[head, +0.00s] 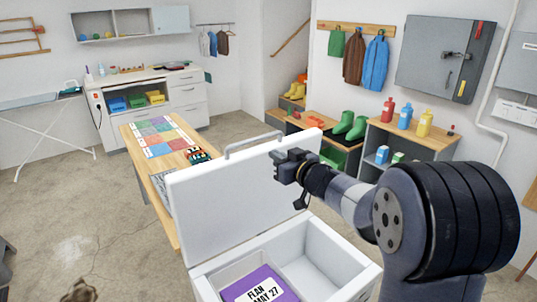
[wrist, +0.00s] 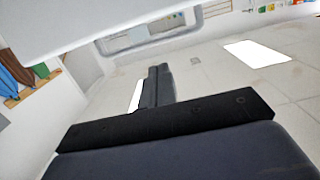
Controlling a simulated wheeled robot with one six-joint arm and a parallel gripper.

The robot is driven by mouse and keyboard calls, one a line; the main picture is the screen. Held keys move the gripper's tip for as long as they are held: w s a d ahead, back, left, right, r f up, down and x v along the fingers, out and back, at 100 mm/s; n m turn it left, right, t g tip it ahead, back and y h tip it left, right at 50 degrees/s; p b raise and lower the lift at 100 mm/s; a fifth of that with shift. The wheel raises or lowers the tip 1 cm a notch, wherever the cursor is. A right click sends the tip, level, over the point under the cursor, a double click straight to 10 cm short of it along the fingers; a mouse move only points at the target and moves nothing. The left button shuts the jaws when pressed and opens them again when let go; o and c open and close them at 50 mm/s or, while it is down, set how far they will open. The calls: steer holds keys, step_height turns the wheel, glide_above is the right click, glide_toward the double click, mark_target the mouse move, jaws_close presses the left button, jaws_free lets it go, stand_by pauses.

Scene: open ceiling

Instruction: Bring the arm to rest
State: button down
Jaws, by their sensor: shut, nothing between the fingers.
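My gripper (head: 277,157) is at the end of my arm, in front of the raised white lid of a chest in the head view. It is shut and empty. In the wrist view its dark fingers (wrist: 158,88) lie together, with pale floor or wall beyond. My arm reaches in from the right of the head view, above the right part of the chest.
The white chest (head: 362,275) stands open below, its lid (head: 235,195) upright. A purple labelled box (head: 262,284) lies inside. A wooden table (head: 128,136) stands behind the lid. A low shelf (head: 410,140) with bottles is at right. Open floor (head: 75,215) lies at left.

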steer(key=shift+v, duration=1.65)
steer(key=shift+a, duration=0.1)
